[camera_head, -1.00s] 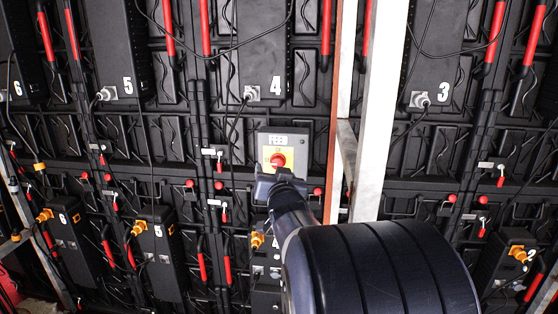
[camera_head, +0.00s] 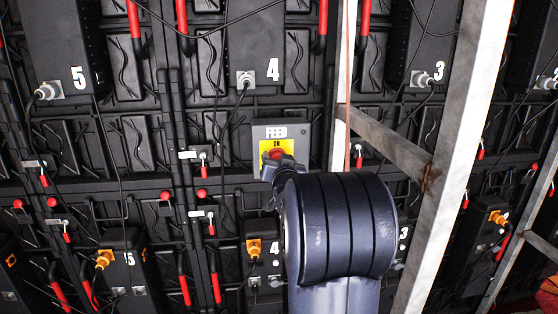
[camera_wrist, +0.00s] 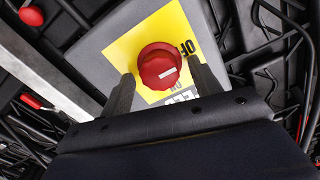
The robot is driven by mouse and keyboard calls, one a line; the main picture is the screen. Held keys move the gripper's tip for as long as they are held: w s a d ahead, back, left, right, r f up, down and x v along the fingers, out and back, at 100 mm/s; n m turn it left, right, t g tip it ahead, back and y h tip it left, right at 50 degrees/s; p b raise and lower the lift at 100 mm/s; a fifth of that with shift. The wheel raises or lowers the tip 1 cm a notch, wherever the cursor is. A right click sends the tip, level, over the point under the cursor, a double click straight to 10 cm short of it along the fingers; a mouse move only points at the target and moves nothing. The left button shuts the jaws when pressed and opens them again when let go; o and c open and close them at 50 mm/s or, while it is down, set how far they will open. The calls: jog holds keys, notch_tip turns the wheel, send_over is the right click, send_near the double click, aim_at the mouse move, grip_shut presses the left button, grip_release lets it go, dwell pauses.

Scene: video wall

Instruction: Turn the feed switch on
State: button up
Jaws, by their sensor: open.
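The feed switch is a grey box (camera_head: 308,150) marked FEED on the wall, with a yellow plate and a red knob (camera_head: 277,153). In the head view ON shows above the knob. My gripper (camera_head: 279,165) is in front of the switch and hides its lower part. In the wrist view the red knob (camera_wrist: 160,66) sits between my open fingers (camera_wrist: 163,84), with gaps beside it; contact cannot be told. Its white mark runs nearly level, tilted slightly up to the right.
A pale metal upright (camera_head: 455,150) with a brace (camera_head: 385,137) stands right of the switch, near my arm. Black numbered units (camera_head: 250,50), hanging cables and red handles (camera_head: 182,17) cover the wall around. An orange plug (camera_head: 254,248) is below the switch.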

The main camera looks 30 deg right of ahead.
jog(key=shift+c, duration=0.4)
jog(key=c, duration=0.9)
jog(key=shift+m, duration=0.3)
jog(key=shift+d+f+m, duration=0.1)
jog(key=shift+f+m, duration=0.05)
jog(key=shift+m, duration=4.15)
jog(key=shift+f+m, duration=0.15)
jog(key=shift+m, duration=4.15)
